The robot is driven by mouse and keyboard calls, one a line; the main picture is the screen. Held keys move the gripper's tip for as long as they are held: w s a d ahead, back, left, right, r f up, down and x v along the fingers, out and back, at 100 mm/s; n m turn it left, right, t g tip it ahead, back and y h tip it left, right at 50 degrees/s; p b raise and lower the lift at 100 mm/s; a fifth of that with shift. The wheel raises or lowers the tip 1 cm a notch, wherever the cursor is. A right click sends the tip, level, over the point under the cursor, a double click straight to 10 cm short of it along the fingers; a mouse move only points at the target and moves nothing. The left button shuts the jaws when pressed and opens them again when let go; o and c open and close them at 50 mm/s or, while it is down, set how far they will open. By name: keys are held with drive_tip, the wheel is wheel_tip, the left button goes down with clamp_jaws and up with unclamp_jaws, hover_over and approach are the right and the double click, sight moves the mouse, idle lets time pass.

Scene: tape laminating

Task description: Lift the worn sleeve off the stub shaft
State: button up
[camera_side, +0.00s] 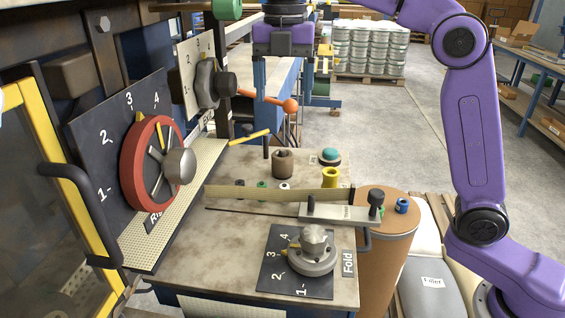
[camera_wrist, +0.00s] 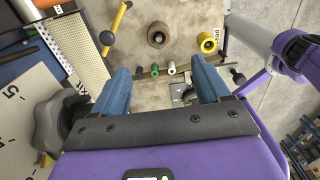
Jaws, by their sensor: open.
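A brown sleeve (camera_side: 283,163) stands upright on the worktable behind the long ruler-like bar. A short end shows at its top, which looks like the stub shaft; the rest of the shaft is hidden. The wrist view shows the sleeve (camera_wrist: 158,35) from above as a brown ring with a darker centre. A yellow sleeve (camera_side: 330,177) stands to its right. My gripper (camera_wrist: 158,66) has its two blue fingers wide apart with nothing between them. In the side view it hangs above the table's far side, clear of the brown sleeve.
Small green and white rings (camera_side: 285,186) lie near the bar (camera_side: 280,193). A yellow-handled lever (camera_side: 250,137) and an orange-knobbed lever (camera_side: 290,105) are near the back. The red handwheel (camera_side: 131,178) stands left; a dial (camera_side: 312,252) is in front.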

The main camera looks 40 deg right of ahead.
sight(282, 150)
wheel_tip(282, 150, down, 14)
drive_tip(key=shift+w+f, duration=0.15)
drive_tip(key=shift+f, duration=0.05)
idle(0.6)
drive_tip(key=c, duration=1.2)
